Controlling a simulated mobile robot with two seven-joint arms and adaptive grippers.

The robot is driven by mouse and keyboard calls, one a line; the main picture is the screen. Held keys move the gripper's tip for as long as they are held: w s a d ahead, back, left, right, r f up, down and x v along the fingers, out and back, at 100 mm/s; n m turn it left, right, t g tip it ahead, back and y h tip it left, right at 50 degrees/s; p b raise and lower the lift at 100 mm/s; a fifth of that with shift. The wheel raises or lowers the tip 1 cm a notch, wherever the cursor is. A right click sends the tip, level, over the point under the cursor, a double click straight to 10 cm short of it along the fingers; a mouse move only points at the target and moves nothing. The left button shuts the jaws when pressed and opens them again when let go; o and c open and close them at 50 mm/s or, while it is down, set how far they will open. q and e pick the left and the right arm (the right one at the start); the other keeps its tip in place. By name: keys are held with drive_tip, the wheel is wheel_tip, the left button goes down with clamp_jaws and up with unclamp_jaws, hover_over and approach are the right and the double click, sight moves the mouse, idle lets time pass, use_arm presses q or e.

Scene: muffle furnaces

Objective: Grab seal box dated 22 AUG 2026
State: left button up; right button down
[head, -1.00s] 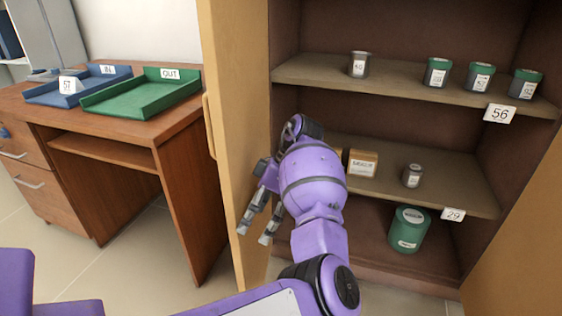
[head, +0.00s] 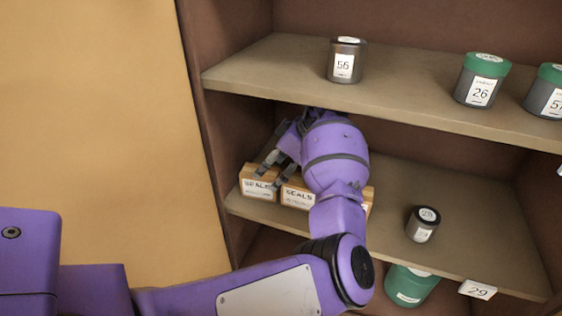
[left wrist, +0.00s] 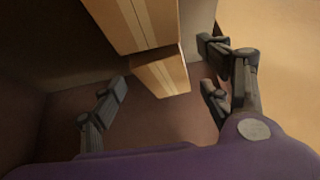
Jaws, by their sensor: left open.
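Two tan seal boxes with white SEALS labels stand on the middle shelf in the head view: a left one (head: 259,185) and one beside it (head: 297,195). The edge of another tan box (head: 369,196) shows past my arm, which hides most of it. The dates are too small to read. My left gripper (head: 274,170) is open and empty, its fingers at the tops of the two left boxes; contact cannot be told. In the left wrist view, a near box (left wrist: 135,22) and a farther box (left wrist: 160,75) appear between the spread fingers (left wrist: 164,84). My right gripper is out of view.
The upper shelf (head: 400,98) is close above my left wrist and holds a grey jar (head: 345,62) and green-lidded jars (head: 482,80). A small dark jar (head: 423,224) stands right of my arm. A green container (head: 408,286) is below. The cabinet door (head: 90,120) is at left.

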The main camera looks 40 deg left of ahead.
sight(259, 181)
use_arm(q)
drive_tip(key=shift+f, duration=0.1)
drive_tip(key=shift+s+a+f+b, duration=0.25)
drive_tip(key=shift+a+f, duration=0.15)
drive_tip(key=shift+f, duration=0.1)
drive_tip(key=shift+s+a+f+b, duration=0.25)
drive_tip(key=shift+a+f, duration=0.1)
drive_tip(key=shift+f, duration=0.15)
drive_tip(key=b+x, duration=0.2)
drive_tip(key=x, duration=0.3)
drive_tip(key=shift+s+a, duration=0.1)
drive_tip(key=c, duration=1.5)
drive_tip(key=shift+r, duration=0.15)
